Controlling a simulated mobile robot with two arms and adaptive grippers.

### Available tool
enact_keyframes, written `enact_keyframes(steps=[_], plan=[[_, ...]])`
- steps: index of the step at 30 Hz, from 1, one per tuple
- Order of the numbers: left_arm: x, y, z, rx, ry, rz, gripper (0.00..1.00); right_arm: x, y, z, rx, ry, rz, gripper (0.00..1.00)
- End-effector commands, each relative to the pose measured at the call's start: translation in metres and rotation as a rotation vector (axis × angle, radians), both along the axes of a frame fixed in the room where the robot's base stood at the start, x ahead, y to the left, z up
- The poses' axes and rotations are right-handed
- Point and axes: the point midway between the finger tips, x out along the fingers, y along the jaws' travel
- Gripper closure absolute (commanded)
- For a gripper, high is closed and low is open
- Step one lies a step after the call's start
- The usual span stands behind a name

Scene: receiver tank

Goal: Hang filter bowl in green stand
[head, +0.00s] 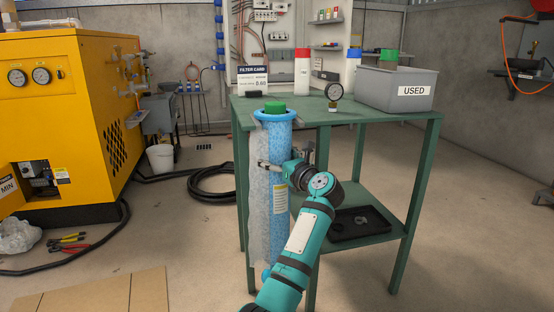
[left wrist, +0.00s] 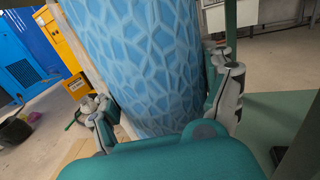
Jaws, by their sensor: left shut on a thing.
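The filter bowl (head: 281,225) is a tall blue mesh-patterned cylinder with a pale label and a blue rim. A green piece (head: 274,107) shows in its top. It is upright at the front left corner of the green stand (head: 432,124), its rim near the tabletop's height. Whether the stand bears it, I cannot tell. My left gripper (head: 273,167) is shut on the bowl's upper body from the right. In the left wrist view the bowl (left wrist: 145,55) fills the space between the two fingers. My right gripper is out of view.
A yellow machine (head: 70,110) and a black hose (head: 208,184) are left.

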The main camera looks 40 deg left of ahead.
Motion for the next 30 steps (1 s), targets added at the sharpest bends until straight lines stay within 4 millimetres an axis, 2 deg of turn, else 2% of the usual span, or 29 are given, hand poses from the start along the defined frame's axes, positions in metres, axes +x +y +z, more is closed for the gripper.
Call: enact_keyframes(steps=[1, 19, 30], plan=[[0.0003, -0.0009, 0.0096, 0.01, -0.013, -0.002, 0.74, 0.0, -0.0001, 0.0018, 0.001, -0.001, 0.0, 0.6], [0.0002, -0.0003, 0.006, 0.011, -0.012, -0.002, 0.74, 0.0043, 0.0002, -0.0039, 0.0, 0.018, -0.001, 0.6], [0.0001, -0.0005, 0.002, 0.011, -0.011, -0.002, 0.74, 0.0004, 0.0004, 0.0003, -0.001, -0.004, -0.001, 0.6]])
